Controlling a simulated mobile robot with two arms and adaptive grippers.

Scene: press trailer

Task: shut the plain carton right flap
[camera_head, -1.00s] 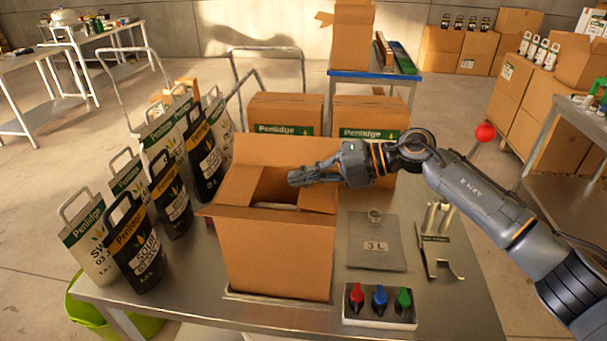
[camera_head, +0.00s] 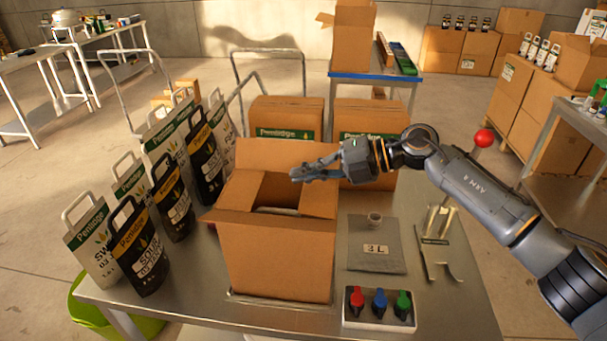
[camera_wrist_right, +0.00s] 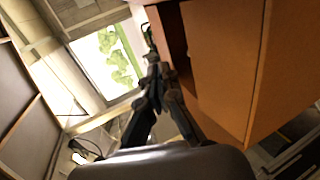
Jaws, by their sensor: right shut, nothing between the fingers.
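The plain carton (camera_head: 277,262) stands open on the steel table in the head view. Its back flap (camera_head: 280,154) stands up, its left flap (camera_head: 238,190) leans inward and its front flap (camera_head: 262,224) slopes outward. The right flap (camera_head: 319,198) is tilted inward over the right part of the opening, not flat. My right gripper (camera_head: 294,175) is shut and empty, above the opening and the right flap; I cannot tell whether it touches the flap. In the right wrist view the gripper (camera_wrist_right: 155,85) is beside a brown cardboard panel (camera_wrist_right: 235,60). My left gripper is out of view.
Several Penlidge bags (camera_head: 150,240) stand left of the carton. A grey 3 L pouch (camera_head: 376,255), metal pieces (camera_head: 437,235) and a box with red, blue and green knobs (camera_head: 379,308) are to its right. Two Penlidge cartons (camera_head: 287,117) stand behind.

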